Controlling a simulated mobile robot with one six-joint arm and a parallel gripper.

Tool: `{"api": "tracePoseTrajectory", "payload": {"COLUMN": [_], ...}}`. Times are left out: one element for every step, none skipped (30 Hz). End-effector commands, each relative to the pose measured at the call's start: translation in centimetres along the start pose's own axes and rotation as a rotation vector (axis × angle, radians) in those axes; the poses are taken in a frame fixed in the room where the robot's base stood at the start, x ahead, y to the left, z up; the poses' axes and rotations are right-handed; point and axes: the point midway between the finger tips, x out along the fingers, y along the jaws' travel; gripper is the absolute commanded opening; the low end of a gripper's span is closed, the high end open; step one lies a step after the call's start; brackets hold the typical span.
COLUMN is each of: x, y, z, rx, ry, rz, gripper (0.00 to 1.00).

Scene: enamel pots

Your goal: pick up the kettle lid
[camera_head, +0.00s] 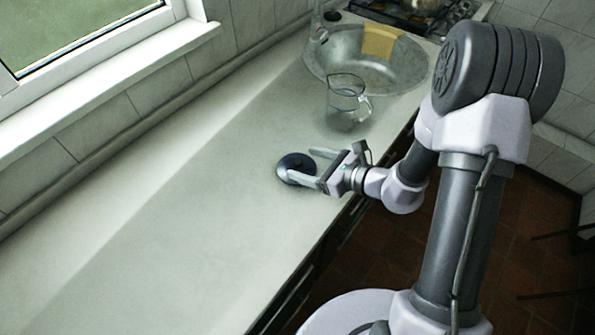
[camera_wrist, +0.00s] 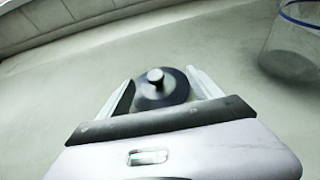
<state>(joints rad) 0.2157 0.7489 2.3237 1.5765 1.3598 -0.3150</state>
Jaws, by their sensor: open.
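The kettle lid (camera_head: 289,169) is a dark round disc lying on the pale countertop, toward the counter's front edge. My gripper (camera_head: 301,167) is open and low over the counter. In the wrist view its two fingers (camera_wrist: 160,88) point at the lid, one on either side of it. I cannot tell whether either finger touches the lid. Part of the lid's near edge is hidden behind the gripper in the wrist view.
A clear glass jug (camera_head: 347,104) stands on the counter behind the lid, near my gripper; it also shows in the wrist view (camera_wrist: 293,45). Beyond it is a round metal sink (camera_head: 335,60) with a yellow cloth (camera_head: 380,41) on its rim. The counter to the left is clear.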

Motion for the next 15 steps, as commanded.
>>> {"api": "tracePoseTrajectory", "payload": {"x": [0.7, 0.9, 1.3, 1.8, 2.5, 3.4, 4.0, 4.6, 5.3, 5.7, 6.0, 6.2, 6.3, 6.3, 6.3], "y": [0.1, 0.1, 0.1, 0.2, 0.3, 0.5, 0.6, 0.7, 0.7, 0.6, 0.6, 0.6, 0.6, 0.6, 0.6], "z": [-0.1, -0.1, -0.1, -0.1, -0.1, -0.1, -0.1, -0.1, 0.0, 0.0, 0.1, 0.1, 0.2, 0.2, 0.3], "rx": [0.0, 0.0, -0.001, -0.002, -0.003, -0.003, -0.003, -0.003, -0.003, -0.002, -0.001, -0.001, -0.001, 0.0, 0.0], "ry": [0.0, 0.0, 0.001, 0.0, 0.0, -0.001, -0.001, -0.001, 0.0, 0.0, 0.0, 0.0, 0.0, 0.0, 0.0], "rz": [0.002, 0.001, 0.002, 0.003, 0.003, 0.004, 0.004, 0.003, 0.004, 0.002, 0.002, 0.002, 0.001, 0.001, 0.0], "gripper": [0.75, 0.75, 0.75, 0.75, 0.75, 0.75, 0.75, 0.75, 0.75, 0.75, 0.75, 0.75, 0.75, 0.75, 0.75]}}
